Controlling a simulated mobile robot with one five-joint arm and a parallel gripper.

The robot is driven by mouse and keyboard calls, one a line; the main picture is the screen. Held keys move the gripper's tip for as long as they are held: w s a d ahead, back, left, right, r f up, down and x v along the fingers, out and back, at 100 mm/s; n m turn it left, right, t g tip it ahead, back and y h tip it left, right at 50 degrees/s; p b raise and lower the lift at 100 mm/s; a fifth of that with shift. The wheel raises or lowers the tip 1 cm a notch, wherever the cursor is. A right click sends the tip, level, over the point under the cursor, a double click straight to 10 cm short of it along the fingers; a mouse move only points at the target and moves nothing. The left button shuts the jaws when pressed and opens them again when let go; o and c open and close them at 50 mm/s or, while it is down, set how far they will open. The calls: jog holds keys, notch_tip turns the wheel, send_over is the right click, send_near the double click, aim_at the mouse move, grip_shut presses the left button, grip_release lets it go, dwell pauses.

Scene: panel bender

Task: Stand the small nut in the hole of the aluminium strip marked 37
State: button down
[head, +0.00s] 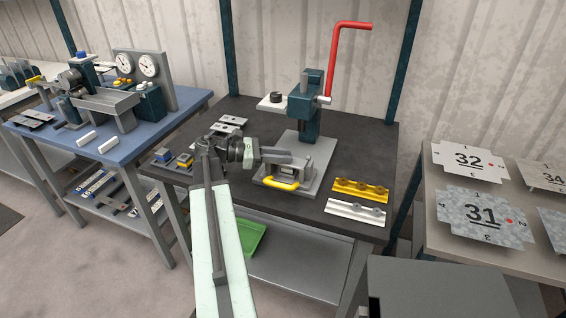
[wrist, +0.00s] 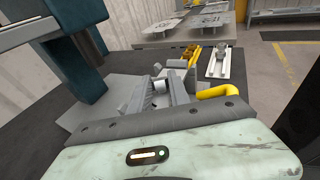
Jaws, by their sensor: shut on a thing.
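My gripper (head: 307,163) reaches over the dark bench at the grey fixture with the yellow handle. In the wrist view, its jaws (wrist: 160,98) are shut on a small grey thing, mostly hidden between the fingers; I cannot tell if it is the small nut. A silver strip (head: 355,211), likely aluminium, lies at the bench's front right with darker round spots along it. It also shows in the wrist view (wrist: 216,68). A yellow strip (head: 360,190) with several round pieces lies just behind it. I cannot read the mark 37 on any strip.
The fixture's yellow handle (head: 282,184) is close below my gripper. A teal press (head: 305,105) with a red lever (head: 334,60) stands behind. Pale plates (head: 232,122) lie at the back left. A table with numbered plates (head: 484,214) stands at the right.

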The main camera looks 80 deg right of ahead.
jog(key=shift+f, duration=0.1)
jog(key=c, duration=1.2)
grip_release()
jog(key=shift+c, duration=0.2)
jog(key=shift+r, duration=0.3)
jog(key=p+v, duration=0.2)
jog(key=v, duration=1)
